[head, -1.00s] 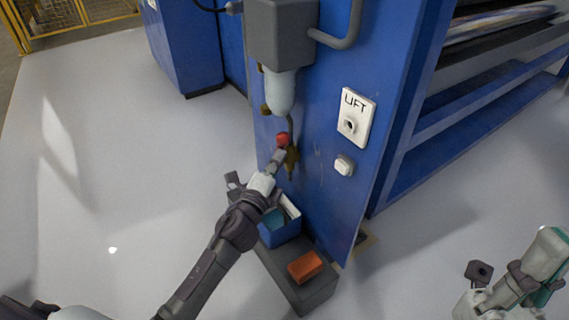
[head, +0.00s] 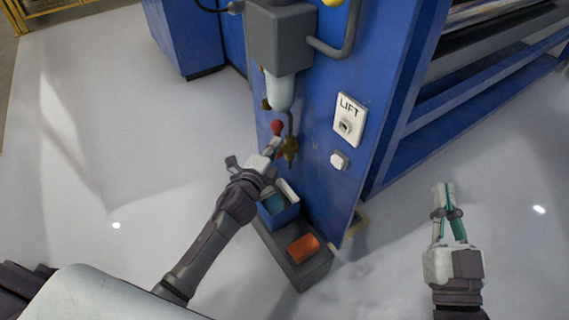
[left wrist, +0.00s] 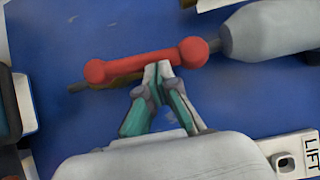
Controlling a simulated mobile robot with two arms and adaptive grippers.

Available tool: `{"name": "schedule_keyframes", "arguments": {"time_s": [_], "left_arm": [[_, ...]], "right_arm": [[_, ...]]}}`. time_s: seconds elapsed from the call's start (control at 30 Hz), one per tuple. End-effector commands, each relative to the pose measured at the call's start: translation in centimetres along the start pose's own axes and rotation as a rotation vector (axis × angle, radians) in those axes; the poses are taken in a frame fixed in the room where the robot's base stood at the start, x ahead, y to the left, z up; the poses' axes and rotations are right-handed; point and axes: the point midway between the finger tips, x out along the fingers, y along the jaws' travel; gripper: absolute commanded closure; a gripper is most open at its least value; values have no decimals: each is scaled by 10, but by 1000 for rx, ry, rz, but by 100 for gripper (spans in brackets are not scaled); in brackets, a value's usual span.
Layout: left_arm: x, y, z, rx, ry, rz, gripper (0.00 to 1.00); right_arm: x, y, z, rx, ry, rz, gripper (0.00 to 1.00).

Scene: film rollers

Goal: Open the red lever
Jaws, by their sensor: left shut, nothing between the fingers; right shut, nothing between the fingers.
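The red lever (head: 277,128) is on the blue machine panel, below a grey-white cylinder (head: 281,92) and beside a brass fitting (head: 290,148). In the left wrist view the lever (left wrist: 130,66) is a red bar with rounded ends, slanting slightly across the picture. My left gripper (head: 273,146) is shut and empty at the lever. In the left wrist view its fingertips (left wrist: 157,70) overlap the bar's lower edge right of its middle; whether they touch it I cannot tell. They hide a small part of the bar. My right gripper (head: 445,190) is shut and empty, away from the panel over the floor.
A grey block (head: 318,270) below the lever carries a blue bin (head: 279,217) and an orange item (head: 304,248). A LIFT plate (head: 349,121) and a white button (head: 339,160) are on the panel right of the lever. The floor at left is clear.

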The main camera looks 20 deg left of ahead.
Motion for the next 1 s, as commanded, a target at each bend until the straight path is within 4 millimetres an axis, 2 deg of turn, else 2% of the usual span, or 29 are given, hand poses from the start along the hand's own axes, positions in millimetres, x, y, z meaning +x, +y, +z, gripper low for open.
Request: {"name": "schedule_keyframes", "arguments": {"time_s": [0.2,0.4,1.0], "left_arm": [[2,-3,2,-24,0,16,100],[2,-2,2,-35,0,22,100],[2,-2,3,-36,1,24,100]], "right_arm": [[-6,5,34,-6,-213,11,100],[-12,7,49,-8,-304,16,100],[-13,8,52,-8,-324,17,100]]}}
